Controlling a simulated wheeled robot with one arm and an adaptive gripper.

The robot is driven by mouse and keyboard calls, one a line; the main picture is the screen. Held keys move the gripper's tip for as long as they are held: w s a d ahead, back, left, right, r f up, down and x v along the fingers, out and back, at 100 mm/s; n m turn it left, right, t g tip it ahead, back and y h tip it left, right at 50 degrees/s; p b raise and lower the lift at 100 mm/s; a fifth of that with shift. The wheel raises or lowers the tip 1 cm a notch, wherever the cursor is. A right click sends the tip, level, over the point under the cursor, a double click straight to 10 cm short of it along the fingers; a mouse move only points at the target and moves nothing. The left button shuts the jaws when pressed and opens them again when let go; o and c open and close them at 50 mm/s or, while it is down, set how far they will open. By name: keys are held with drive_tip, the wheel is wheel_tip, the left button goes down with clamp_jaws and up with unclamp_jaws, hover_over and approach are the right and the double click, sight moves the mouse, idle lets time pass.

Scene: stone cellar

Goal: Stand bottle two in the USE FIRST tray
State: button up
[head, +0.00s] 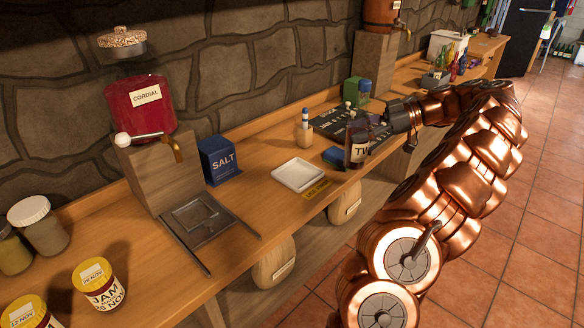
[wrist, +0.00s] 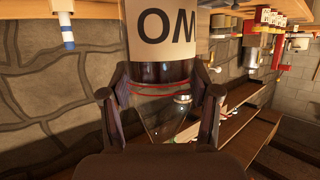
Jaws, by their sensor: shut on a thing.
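Bottle two (head: 358,153) is a dark bottle with a pale label whose letters begin "TW" in the head view. My gripper (head: 381,131) is shut on it from the right. In the wrist view the fingers (wrist: 165,98) sit on both sides of the bottle's dark glass (wrist: 158,73), with "WO" upside down on its label. The bottle looks upright at the counter's front side; I cannot tell if its base touches anything. A white, empty tray (head: 298,188) lies to its left. A yellow strip (head: 317,188) is in front of that tray; its words are too small to read.
A blue item (head: 335,157) lies between tray and bottle. A small pale bottle with a blue top (head: 304,128) stands behind. A dark lettered board (head: 328,121), a green box (head: 357,91) and a blue salt box (head: 218,161) are nearby. Bare counter surrounds the tray's left side.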

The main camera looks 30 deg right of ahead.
drive_tip(key=w+r+p+x, duration=0.1)
drive_tip(key=x, duration=1.5)
drive_tip(key=shift+p, duration=0.35)
drive_tip(key=shift+a, duration=0.1)
drive_tip(key=o, duration=1.7)
drive_tip(key=shift+c, duration=0.2)
drive_tip(key=shift+r, duration=0.1)
drive_tip(key=b+v, duration=0.1)
drive_tip(key=v, duration=1.1)
